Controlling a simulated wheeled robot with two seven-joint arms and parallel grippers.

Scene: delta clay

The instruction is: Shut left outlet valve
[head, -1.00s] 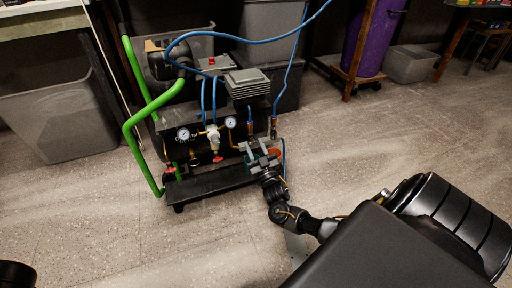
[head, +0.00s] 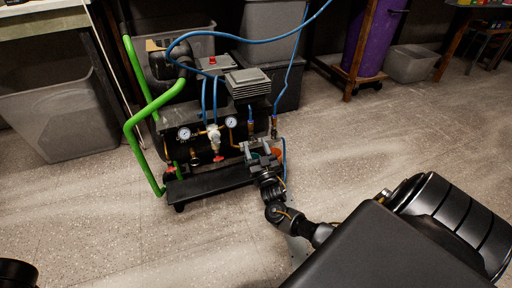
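The compressor stands on the floor with a green tube handle (head: 133,125) and a black base plate (head: 210,183). Two round gauges, the left one (head: 184,133) and the right one (head: 231,122), sit on its front. Between them is a regulator (head: 214,137) with a red knob (head: 218,158) below it. A small red valve handle (head: 170,170) shows at the lower left, by the green tube. My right gripper (head: 259,148) is at the compressor's right front, near the brass fittings; its fingers look apart, with no held object visible. My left gripper is out of view.
Blue hoses (head: 262,41) run over the compressor and down its right side. Grey bins (head: 60,112) stand behind on the left. A purple cylinder (head: 374,38) in a wooden stand is at the back right. The floor (head: 90,220) in front is clear.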

